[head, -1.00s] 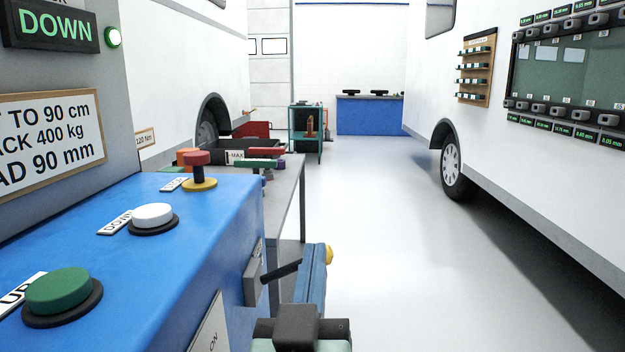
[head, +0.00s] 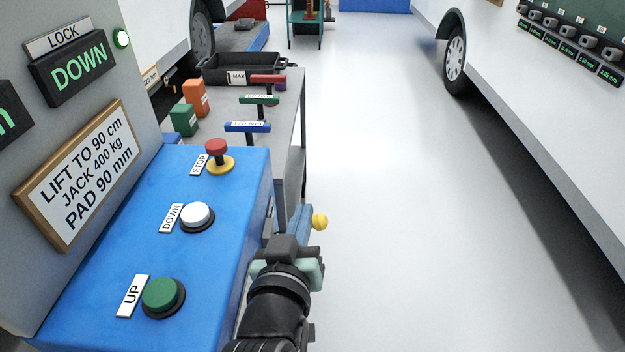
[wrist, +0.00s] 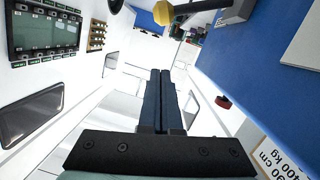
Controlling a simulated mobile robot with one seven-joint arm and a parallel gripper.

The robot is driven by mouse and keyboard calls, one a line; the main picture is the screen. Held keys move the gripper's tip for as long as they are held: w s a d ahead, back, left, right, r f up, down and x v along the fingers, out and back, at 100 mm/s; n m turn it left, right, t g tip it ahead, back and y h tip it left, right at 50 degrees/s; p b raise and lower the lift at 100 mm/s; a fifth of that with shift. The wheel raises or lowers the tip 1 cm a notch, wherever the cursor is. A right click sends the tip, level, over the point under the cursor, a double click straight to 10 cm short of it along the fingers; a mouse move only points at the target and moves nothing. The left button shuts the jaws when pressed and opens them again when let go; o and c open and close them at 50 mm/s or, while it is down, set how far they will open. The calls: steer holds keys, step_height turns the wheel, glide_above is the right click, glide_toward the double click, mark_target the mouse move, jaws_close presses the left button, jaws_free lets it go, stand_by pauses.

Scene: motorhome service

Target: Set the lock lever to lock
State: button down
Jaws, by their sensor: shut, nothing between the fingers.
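The lock lever's yellow knob (head: 320,222) shows just right of my gripper, beside the right face of the blue console (head: 235,190). In the head view my gripper hides most of the lever's arm. The wrist view shows the yellow knob (wrist: 163,13) on a grey bar running right to a mount on the blue side. My gripper (head: 304,212) has blue fingers, shut and empty. In the wrist view the closed fingers (wrist: 160,72) lie below the knob in the picture, with a visible gap. A display (head: 78,68) under the label LOCK reads DOWN, with a green lamp beside it.
The console top carries a green UP button (head: 160,295), a white DOWN button (head: 196,215) and a red STOP button (head: 216,150). Behind stands a grey bench (head: 285,125) with T-handled tools and a black tray (head: 215,75). Open floor (head: 390,220) lies right, beside a white motorhome (head: 540,120).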

steer(key=s+r+g+p, duration=0.1)
steer(key=r+p, duration=0.1)
steer(key=p, duration=0.4)
steer(key=s+a+r+g+p, duration=0.1)
steer(key=s+g+p, duration=0.1)
steer(key=p, duration=0.5)
steer(key=shift+s+a+r+n, duration=0.15)
steer(key=shift+s+r+n, duration=0.15)
steer(key=shift+r, duration=0.1)
steer(key=shift+w+f, duration=0.1)
steer(key=shift+w, duration=0.05)
steer(key=w+d+f+p, duration=0.1)
steer(key=w+d+f, duration=0.1)
steer(key=w+f, duration=0.5)
steer(key=shift+w+d+f, duration=0.25)
steer(key=shift+w+f, duration=0.1)
steer(key=shift+w, duration=0.2)
steer(key=shift+f, duration=0.1)
